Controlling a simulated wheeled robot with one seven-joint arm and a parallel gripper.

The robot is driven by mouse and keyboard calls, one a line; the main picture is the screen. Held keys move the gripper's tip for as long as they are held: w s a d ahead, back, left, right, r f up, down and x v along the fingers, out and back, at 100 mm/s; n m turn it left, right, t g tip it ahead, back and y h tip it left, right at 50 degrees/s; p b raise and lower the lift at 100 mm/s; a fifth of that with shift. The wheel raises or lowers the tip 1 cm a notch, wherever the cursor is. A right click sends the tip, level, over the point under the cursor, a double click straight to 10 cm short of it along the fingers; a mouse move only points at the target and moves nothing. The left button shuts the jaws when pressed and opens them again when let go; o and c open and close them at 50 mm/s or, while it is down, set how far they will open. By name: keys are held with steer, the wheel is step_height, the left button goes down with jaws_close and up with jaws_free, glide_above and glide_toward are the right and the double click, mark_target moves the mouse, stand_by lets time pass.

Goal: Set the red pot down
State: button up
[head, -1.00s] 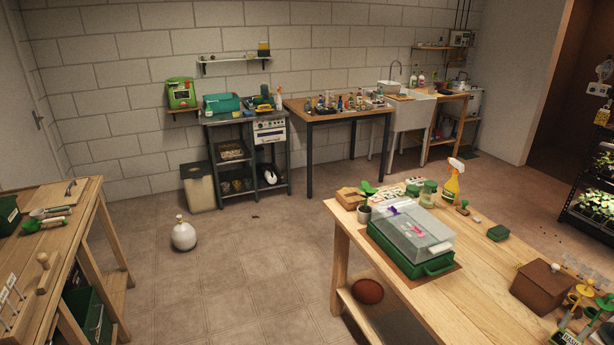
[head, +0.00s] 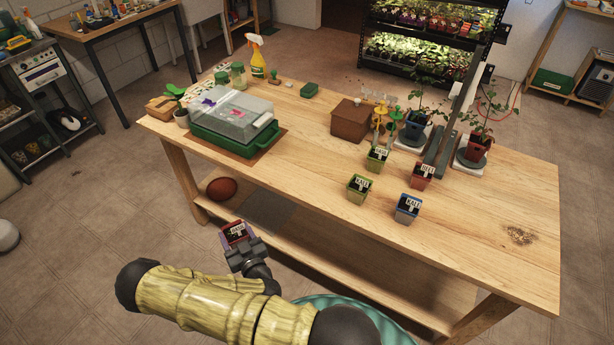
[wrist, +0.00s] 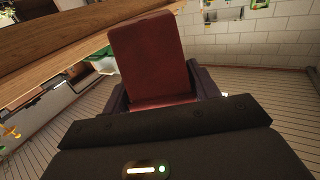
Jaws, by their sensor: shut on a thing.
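My gripper (head: 240,246) is shut on a small red pot (head: 233,233) with a white label and dark soil. It holds the pot in the air in front of the workbench's near edge, at the lower left of the bench in the head view. In the wrist view the red pot (wrist: 150,58) stands between the two dark fingers, its side facing the camera. Another red pot (head: 421,178) with a label stands on the wooden workbench (head: 330,220), near a blue pot (head: 407,210) and two green pots (head: 359,189).
A green propagator with a clear lid (head: 234,118) sits at the bench's left. A brown box (head: 350,121), a spray bottle (head: 257,58) and two potted plants on scales stand farther back. The bench's front and right are mostly clear, with spilled soil (head: 519,235) at right.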

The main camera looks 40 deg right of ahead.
steer(key=w+d+r+m+g+h+b, duration=0.2)
steer(key=d+r+m+h+b, duration=0.15)
steer(key=d, duration=0.45)
steer(key=w+d+r+m+g+h+b, duration=0.3)
steer(key=d+h, duration=0.2)
steer(key=d, duration=0.2)
steer(key=w+d+r+m+g+h+b, duration=0.2)
steer(key=d+r+m+h+b, duration=0.15)
steer(key=d, duration=0.45)
steer(key=s+d+r+m+g+h+b, duration=0.2)
steer(key=s+d+r+g, duration=0.1)
steer(key=d, duration=0.6)
step_height(320, 180, up, 3)
steer(key=shift+s+f+g+h, duration=0.2)
steer(key=shift+g+h, duration=0.2)
steer(key=shift+g, duration=0.1)
steer(key=shift+a+f+b, duration=0.1)
steer(key=shift+f+b, duration=0.3)
steer(key=shift+f, duration=2.15)
steer(key=shift+f, duration=0.1)
steer(key=shift+f, duration=2.2)
steer(key=shift+f+b, duration=0.25)
steer(key=shift+b, duration=0.05)
